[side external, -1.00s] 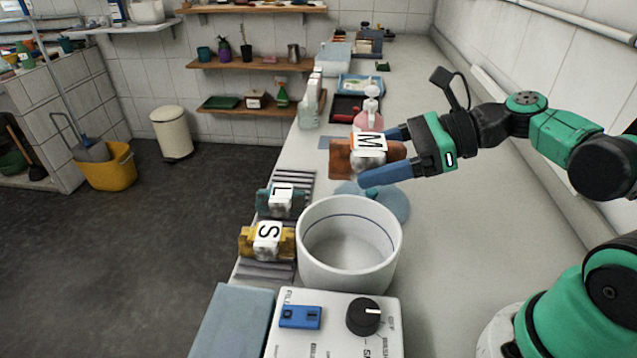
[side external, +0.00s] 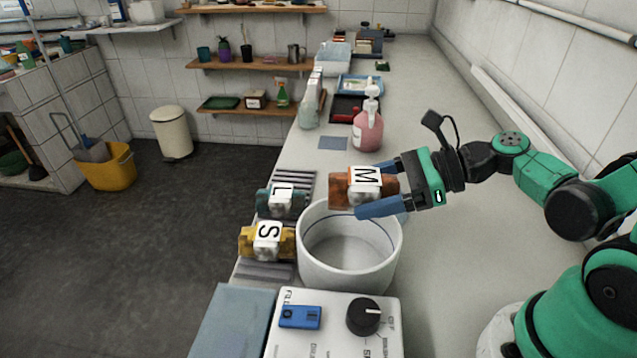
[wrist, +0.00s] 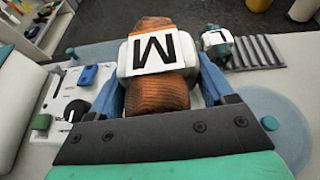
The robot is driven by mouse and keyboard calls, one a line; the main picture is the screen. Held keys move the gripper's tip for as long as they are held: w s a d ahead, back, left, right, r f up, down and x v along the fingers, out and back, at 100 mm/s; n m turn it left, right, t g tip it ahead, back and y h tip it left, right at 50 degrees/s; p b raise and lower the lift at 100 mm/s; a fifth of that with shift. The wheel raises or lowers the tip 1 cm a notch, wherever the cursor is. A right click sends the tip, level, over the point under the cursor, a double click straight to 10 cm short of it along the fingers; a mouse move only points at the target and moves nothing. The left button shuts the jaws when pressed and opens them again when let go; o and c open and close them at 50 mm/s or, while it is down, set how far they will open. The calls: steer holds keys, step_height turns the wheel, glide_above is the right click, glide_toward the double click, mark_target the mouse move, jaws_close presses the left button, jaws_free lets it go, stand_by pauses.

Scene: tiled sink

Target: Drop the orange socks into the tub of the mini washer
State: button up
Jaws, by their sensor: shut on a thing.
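The orange socks (side external: 342,190) are a rolled bundle with a white band marked M. My gripper (side external: 378,188) is shut on them, one blue finger on each side. In the side view they are over the far part of the rim of the white round tub (side external: 312,262), and the tub's inside looks empty. In the wrist view the socks (wrist: 158,95) fill the middle between the blue fingers and hide most of the tub. The washer's white panel (side external: 340,335) with a black knob is in front of the tub.
Teal socks marked L (side external: 283,200) and yellow socks marked S (side external: 266,241) lie on grey ribbed racks left of the tub. A pink pump bottle (side external: 368,125) stands farther back.

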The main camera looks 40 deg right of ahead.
mark_target(398, 185)
steer(key=o, duration=1.2)
steer(key=shift+d, duration=0.1)
steer(key=shift+v, duration=2.75)
steer(key=shift+s, duration=0.1)
steer(key=w+n+h, duration=0.1)
steer(key=n+h, duration=0.2)
steer(key=n, duration=0.5)
steer(key=w+d+n+g+h, duration=0.1)
steer(key=n+h, duration=0.2)
steer(key=n, duration=0.6)
steer(key=w+f+n+h, duration=0.1)
steer(key=n+h, duration=0.3)
steer(key=n, duration=0.5)
steer(key=shift+w+d+g, duration=0.2)
steer(key=shift+w+g, duration=0.05)
steer(key=shift+g, duration=0.05)
